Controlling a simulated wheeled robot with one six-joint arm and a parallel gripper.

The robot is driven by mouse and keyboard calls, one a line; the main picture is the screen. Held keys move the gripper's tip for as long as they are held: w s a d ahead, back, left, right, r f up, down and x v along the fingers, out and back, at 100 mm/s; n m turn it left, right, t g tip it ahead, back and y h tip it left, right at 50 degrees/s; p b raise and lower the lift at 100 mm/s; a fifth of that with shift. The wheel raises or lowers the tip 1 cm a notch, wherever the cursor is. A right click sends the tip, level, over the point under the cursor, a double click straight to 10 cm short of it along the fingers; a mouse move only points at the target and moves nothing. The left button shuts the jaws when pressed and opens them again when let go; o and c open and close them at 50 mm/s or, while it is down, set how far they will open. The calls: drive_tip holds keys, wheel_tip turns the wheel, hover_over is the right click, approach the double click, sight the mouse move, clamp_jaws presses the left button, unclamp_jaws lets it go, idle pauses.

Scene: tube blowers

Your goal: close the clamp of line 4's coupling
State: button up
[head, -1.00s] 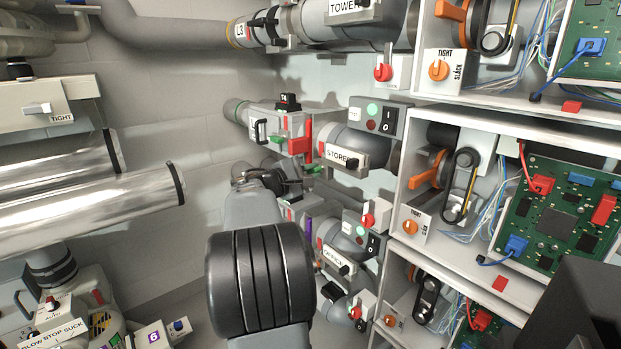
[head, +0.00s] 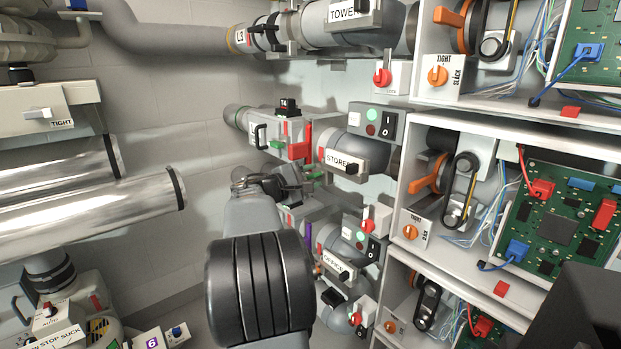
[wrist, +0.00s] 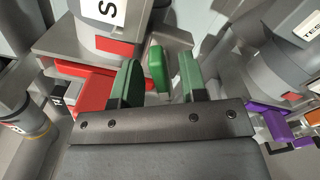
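Line 4's coupling is in the head view, a grey block with a black T4 tag (head: 287,105) on top and a red lever (head: 300,148) at its right end. A small green tab (head: 277,145) sits left of the lever. My gripper (head: 300,177) is just below the coupling, partly hidden behind my own wrist. In the wrist view my gripper (wrist: 160,80) is open, with green-padded fingers. A green tab (wrist: 157,67) stands between them, with gaps visible on both sides. A red part (wrist: 80,88) lies left of the fingers. I cannot tell whether the fingers touch anything.
The STORE pipe label (head: 342,160) and a switch box (head: 376,120) are right of the coupling. The OFFICE line (head: 337,264) runs below, with a purple handle (wrist: 265,117) right of the fingers. Open cabinets with belts and circuit boards (head: 555,215) fill the right side.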

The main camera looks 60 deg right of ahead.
drive_tip(key=p+v, duration=0.2)
drive_tip(key=v, duration=1.1)
drive_tip(key=shift+a, duration=0.35)
drive_tip(key=shift+w, duration=0.1)
drive_tip(key=shift+c, duration=0.3)
